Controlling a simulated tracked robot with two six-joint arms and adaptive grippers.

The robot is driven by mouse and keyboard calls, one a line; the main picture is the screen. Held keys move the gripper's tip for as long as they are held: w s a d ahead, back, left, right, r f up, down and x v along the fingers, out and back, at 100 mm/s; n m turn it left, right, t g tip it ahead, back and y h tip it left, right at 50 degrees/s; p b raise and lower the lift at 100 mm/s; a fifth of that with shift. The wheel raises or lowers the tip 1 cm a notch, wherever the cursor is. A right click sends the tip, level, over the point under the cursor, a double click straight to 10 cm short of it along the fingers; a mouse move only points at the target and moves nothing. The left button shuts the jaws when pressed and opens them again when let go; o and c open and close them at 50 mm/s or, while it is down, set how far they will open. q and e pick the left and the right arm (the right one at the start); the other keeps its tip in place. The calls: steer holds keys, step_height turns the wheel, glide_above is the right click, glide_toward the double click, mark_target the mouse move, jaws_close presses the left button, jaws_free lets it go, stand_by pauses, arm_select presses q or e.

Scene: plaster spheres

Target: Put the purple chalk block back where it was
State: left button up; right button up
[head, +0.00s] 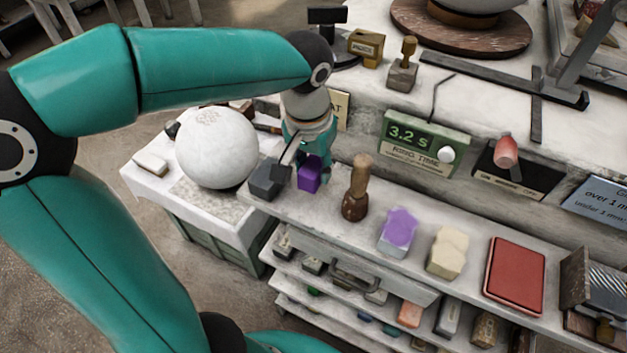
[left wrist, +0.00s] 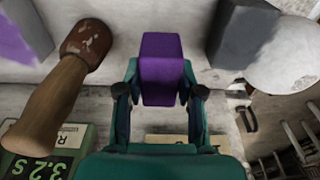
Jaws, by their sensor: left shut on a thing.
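The purple chalk block (head: 309,180) is between the fingers of my left gripper (head: 306,158), at the left end of the narrow white ledge in the head view. In the left wrist view the purple block (left wrist: 161,62) sits upright between the two teal fingers of the left gripper (left wrist: 160,92), which are shut on its sides. It is beside a dark grey block (head: 265,182) on its left and a wooden mallet (head: 355,192) on its right. I cannot tell whether its underside touches the ledge. My right gripper is not in view.
A pale block with a purple top (head: 398,232), a cream block (head: 447,252) and a red flat case (head: 514,274) stand further right along the ledge. A timer (head: 425,142) reading 3.2 s is behind. A large white sphere (head: 216,147) rests on a cloth-covered stand at left.

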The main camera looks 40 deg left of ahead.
mark_target(313, 182)
arm_select(q)
steer(key=shift+f, duration=2.1)
steer(key=shift+f, duration=0.1)
steer(key=o, duration=1)
steer(key=shift+r, duration=0.2)
steer(key=r, duration=0.4)
steer(key=s+r, duration=0.1)
steer(key=r, duration=0.3)
steer(key=r+p, duration=0.1)
steer(key=r, duration=0.2)
steer(key=shift+s+d+r, duration=0.2)
steer(key=shift+r, duration=0.2)
